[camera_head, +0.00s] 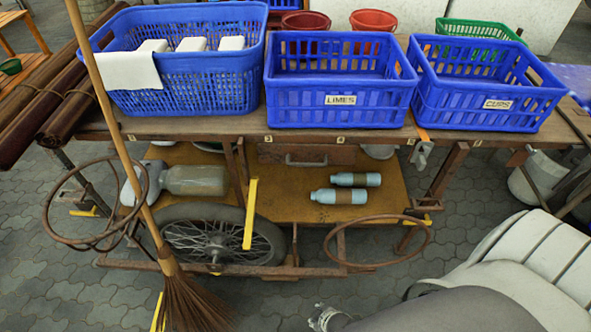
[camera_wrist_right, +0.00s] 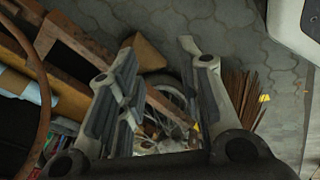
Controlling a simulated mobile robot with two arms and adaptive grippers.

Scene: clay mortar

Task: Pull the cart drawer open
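The wooden cart (camera_head: 190,123) stands ahead in the head view. Its drawer (camera_head: 334,156) is a brown front under the cart top, near the middle, and looks shut. A grey metal bar handle (camera_head: 306,162) is on the drawer front. My right arm comes in from the lower right, and the tip of my right gripper (camera_head: 322,318) shows at the bottom edge, well below and in front of the drawer, apart from it. In the right wrist view my right gripper (camera_wrist_right: 158,52) has its fingers spread with nothing visibly held. My left gripper is in neither view.
A blue basket (camera_head: 190,85), a crate marked LIMES (camera_head: 340,115) and one marked CUPS (camera_head: 485,112) stand on the cart top. Below are two bottles (camera_head: 345,188), a wheel (camera_head: 215,240) and a rusty ring (camera_head: 378,262). A broom (camera_head: 165,262) leans at the left.

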